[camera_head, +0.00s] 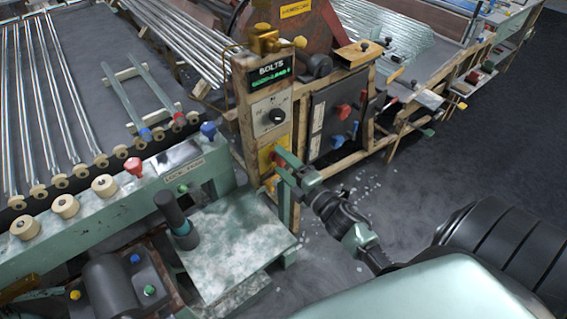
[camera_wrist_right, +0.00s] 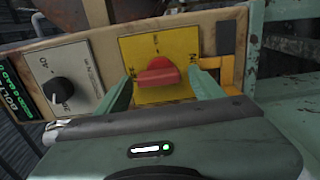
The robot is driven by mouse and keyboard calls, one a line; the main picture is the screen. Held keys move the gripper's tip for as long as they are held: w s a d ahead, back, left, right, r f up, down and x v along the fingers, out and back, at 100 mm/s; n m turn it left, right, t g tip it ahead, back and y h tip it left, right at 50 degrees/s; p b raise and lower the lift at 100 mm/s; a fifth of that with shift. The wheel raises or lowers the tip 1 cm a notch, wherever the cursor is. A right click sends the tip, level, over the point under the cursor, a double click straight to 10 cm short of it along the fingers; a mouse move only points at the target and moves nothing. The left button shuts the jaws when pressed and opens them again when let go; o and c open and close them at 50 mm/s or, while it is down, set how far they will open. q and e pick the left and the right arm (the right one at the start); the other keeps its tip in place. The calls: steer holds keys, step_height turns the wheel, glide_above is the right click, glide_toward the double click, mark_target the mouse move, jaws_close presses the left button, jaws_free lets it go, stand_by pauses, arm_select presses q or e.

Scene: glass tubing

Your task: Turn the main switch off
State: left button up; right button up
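The main switch is a red rotary handle (camera_wrist_right: 158,73) on a yellow plate (camera_wrist_right: 160,48), seen in the right wrist view. In the head view the yellow plate (camera_head: 267,158) is low on the wooden post, and my gripper partly covers the switch. My right gripper (camera_head: 284,162) is at the plate, with its green fingers apart. In the right wrist view its fingers (camera_wrist_right: 160,84) stand on either side of the red handle, with gaps visible. The handle lies nearly level in that picture. My left gripper is not in view.
A black selector knob (camera_head: 277,116) on a white plate and a BOLTS display (camera_head: 270,70) sit above the switch. A dark cabinet (camera_head: 338,115) with red and blue knobs stands to the right. A green bench (camera_head: 240,240) is at lower left.

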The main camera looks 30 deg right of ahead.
steer(key=shift+s, duration=0.1)
steer(key=s+b, duration=0.1)
steer(key=s, duration=0.6)
steer(key=shift+s+d, duration=0.3)
steer(key=shift+f, duration=0.1)
steer(key=s+a+f+m+g+h, duration=0.1)
steer(key=s+f+m+g, duration=0.25)
steer(key=f, duration=0.75)
steer(key=s+a+f+m+g, duration=0.15)
steer(key=s+f+m, duration=0.25)
steer(key=f, duration=0.7)
steer(key=s+a+f+m+g+h, duration=0.1)
steer(key=s+f+m+g, duration=0.25)
steer(key=f, duration=0.75)
steer(key=s+a+f+m+g, duration=0.1)
steer(key=s+f+m+g, duration=0.1)
steer(key=s+f, duration=0.3)
steer(key=s+a+f+m+g, duration=0.2)
steer(key=s+f, duration=0.3)
steer(key=s, duration=0.6)
steer(key=s+a+f+m+g, duration=0.1)
steer(key=s+f+g, duration=0.3)
steer(key=s, duration=0.5)
steer(key=shift+a+f+m+y, duration=0.4)
steer(key=shift+a+f, duration=0.35)
steer(key=shift+f, duration=0.1)
